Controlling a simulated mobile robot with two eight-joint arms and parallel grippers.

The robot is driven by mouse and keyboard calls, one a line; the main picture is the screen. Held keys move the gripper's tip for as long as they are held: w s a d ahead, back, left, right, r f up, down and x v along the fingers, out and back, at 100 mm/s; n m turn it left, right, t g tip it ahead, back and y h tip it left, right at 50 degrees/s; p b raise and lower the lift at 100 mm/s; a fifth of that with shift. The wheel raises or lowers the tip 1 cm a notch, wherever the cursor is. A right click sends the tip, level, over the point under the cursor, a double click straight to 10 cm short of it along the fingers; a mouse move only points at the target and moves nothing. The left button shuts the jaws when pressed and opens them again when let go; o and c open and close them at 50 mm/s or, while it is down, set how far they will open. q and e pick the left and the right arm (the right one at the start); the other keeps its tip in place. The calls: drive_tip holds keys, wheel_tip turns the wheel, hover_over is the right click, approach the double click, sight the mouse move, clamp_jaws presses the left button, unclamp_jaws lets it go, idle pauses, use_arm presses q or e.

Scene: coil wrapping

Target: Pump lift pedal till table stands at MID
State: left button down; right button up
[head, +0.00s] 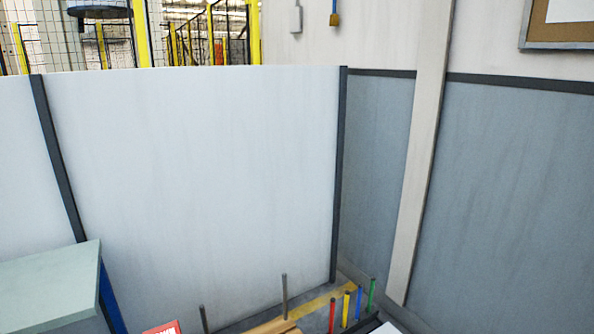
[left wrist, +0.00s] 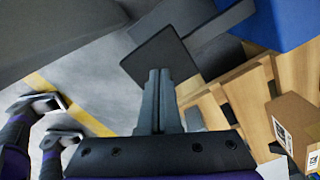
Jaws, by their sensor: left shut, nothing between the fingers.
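A dark square pad (left wrist: 160,58), which looks like the lift pedal, is in the left wrist view, with a flat grey bar (left wrist: 218,32) running from it to the upper right. My left gripper (left wrist: 159,74) is shut and empty. Its fingertips overlap the pad in the picture; I cannot tell whether they touch it. Neither gripper shows in the head view, and I do not make out the right one in the left wrist view. The lift table and its level mark are not clearly visible, so its height cannot be read.
Wooden slats (left wrist: 245,95) and a cardboard box (left wrist: 292,122) lie right of the pad, below a blue block (left wrist: 288,20). In the head view, a pale worktop (head: 48,284) stands lower left, coloured posts (head: 346,308) lower right, and white panels (head: 205,185) behind.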

use_arm(q)
drive_tip(key=shift+f, duration=0.1)
drive_tip(key=shift+f+b, duration=0.35)
drive_tip(key=shift+f+b, duration=0.75)
drive_tip(key=shift+f, duration=0.05)
drive_tip(key=shift+f+b, duration=0.35)
drive_tip(key=shift+f, duration=0.35)
drive_tip(key=shift+r, duration=0.15)
drive_tip(key=shift+r+p, duration=1.45)
drive_tip(key=shift+r, duration=1.35)
